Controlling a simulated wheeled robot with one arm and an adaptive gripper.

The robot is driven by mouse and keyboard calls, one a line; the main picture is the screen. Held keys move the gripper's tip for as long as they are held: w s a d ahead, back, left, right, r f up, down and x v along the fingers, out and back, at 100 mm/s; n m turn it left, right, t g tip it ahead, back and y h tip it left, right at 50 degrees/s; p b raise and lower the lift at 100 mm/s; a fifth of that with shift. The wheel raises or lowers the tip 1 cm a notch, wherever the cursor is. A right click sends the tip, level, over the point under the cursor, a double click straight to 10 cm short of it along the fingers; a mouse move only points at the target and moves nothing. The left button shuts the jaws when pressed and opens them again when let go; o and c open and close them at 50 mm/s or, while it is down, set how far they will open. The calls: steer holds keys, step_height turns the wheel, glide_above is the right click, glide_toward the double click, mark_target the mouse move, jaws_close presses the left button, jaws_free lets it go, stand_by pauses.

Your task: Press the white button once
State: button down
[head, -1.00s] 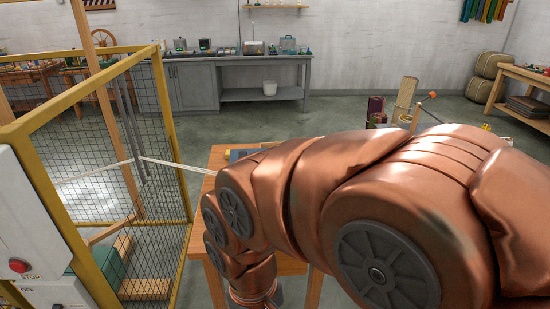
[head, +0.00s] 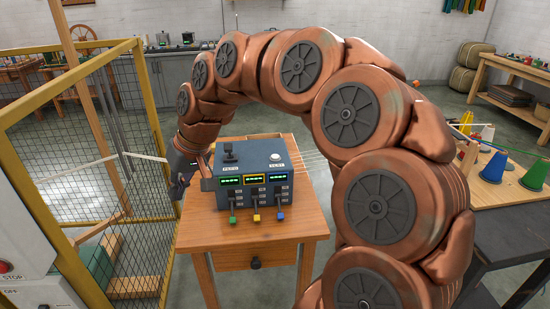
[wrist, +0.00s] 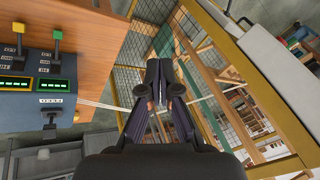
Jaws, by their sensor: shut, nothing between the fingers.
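The white button (head: 275,156) is a small round cap on the top right of a blue-grey control box (head: 277,199) in the head view. The box stands on a small wooden table (head: 200,230). My gripper (head: 176,190) is shut and empty, pointing down just left of the box, apart from the button. In the wrist view my gripper's closed fingers (wrist: 157,70) show in the middle, with part of the control box (wrist: 35,65) at the left. I cannot make out the button in the wrist view.
A black joystick (head: 228,151) stands on the box's top left. Green (head: 233,218), yellow (head: 256,217) and blue (head: 280,216) levers line its front. A yellow mesh fence (head: 140,120) stands close left of the table. Coloured cones (head: 492,166) stand on a bench at right.

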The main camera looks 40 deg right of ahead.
steer(key=w+d+r+m+t, duration=0.2)
steer(key=w+d, duration=0.5)
steer(key=d, duration=0.1)
steer(key=m+t+h, duration=0.4)
steer(key=m, duration=0.2)
glide_above(277, 157)
step_height(277, 157, down, 4)
steer(key=shift+d+r+b, duration=0.1)
steer(key=shift+b, duration=0.35)
step_height(277, 157, down, 7)
steer(key=shift+w+f+b, duration=0.1)
steer(key=shift+f+b, duration=0.1)
steer(key=shift+b, duration=0.7)
steer(key=shift+f+b, duration=0.4)
steer(key=shift+f, duration=0.3)
steer(key=shift+f, duration=0.15)
